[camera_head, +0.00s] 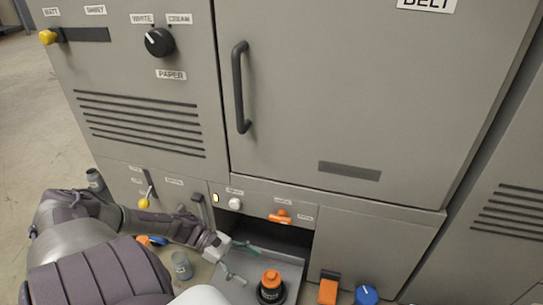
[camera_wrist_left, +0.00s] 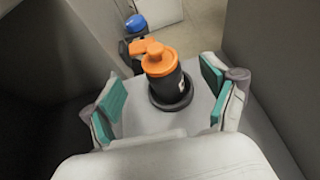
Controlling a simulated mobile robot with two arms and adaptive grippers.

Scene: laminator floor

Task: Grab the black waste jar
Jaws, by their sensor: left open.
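The black waste jar (camera_head: 271,293) has an orange top and stands upright on a grey tray (camera_head: 292,267) in front of the low opening of the machine. My left gripper (camera_head: 235,260) is open and empty, just left of the jar, with its teal-padded fingers pointing towards it. In the left wrist view the jar (camera_wrist_left: 170,88) stands between and beyond the two spread fingers (camera_wrist_left: 160,103); neither finger appears to touch it. The jar's lower end is cut off by the frame edge in the head view. My right gripper is not in view.
An orange block (camera_head: 328,291) and a blue-topped item (camera_head: 366,295) stand right of the jar. A grey jar (camera_head: 182,266) stands on the floor to the left, near my arm. The grey walls of the opening (camera_wrist_left: 275,50) rise on both sides in the left wrist view.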

